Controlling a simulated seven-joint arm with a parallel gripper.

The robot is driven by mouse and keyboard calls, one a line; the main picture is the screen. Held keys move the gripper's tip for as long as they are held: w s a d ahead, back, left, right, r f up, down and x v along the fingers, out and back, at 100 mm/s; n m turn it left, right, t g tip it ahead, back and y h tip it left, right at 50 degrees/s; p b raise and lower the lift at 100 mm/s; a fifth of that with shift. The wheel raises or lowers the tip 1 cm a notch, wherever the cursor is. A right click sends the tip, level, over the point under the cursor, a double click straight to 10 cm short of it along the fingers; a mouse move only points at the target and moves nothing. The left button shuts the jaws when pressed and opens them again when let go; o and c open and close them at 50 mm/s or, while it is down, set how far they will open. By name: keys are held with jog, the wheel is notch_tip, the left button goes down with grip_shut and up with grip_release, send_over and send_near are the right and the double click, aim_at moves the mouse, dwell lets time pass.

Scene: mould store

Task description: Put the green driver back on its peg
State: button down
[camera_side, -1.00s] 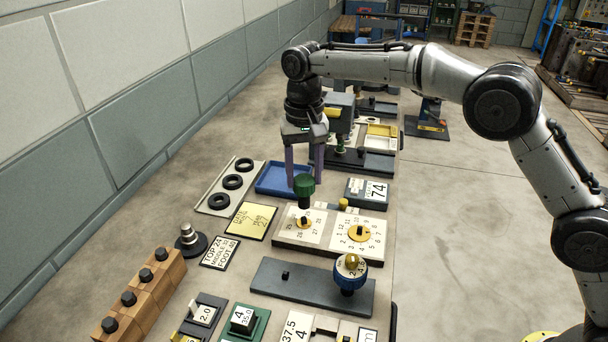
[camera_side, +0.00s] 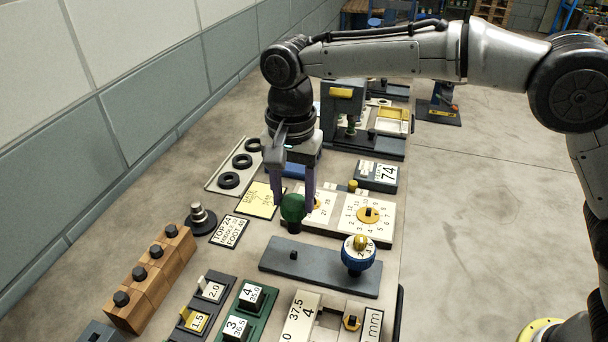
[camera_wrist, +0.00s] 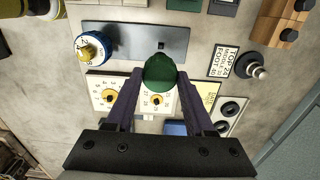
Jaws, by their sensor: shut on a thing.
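The green driver (camera_side: 293,208) has a rounded green top and a dark lower end. My gripper (camera_side: 296,205) is shut on it, with a finger on each side and its top between the fingertips. It looks upright, in front of the left dial on the dial board. In the wrist view the green driver (camera_wrist: 160,73) sits between my fingertips (camera_wrist: 158,78). A blue driver (camera_side: 358,254) stands at the plate's right. The driver's height above the board is unclear.
The dial board (camera_side: 388,228) lies beside and under the driver. A ringed black knob (camera_side: 202,219) and a TOP/FOOT label (camera_side: 230,231) are to the left. Wooden blocks (camera_side: 150,275) and green number blocks (camera_side: 245,305) stand nearer the camera.

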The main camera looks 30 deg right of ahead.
aim_at(293, 225)
jog(key=shift+s+a+f, duration=0.15)
jog(key=shift+s+a, duration=0.05)
jog(key=shift+a, duration=0.05)
jog(key=shift+f, duration=2.4)
jog(key=shift+f, duration=1.2)
dwell(0.6)
jog(key=shift+c, duration=0.9)
grip_release()
jog(key=shift+o, duration=0.9)
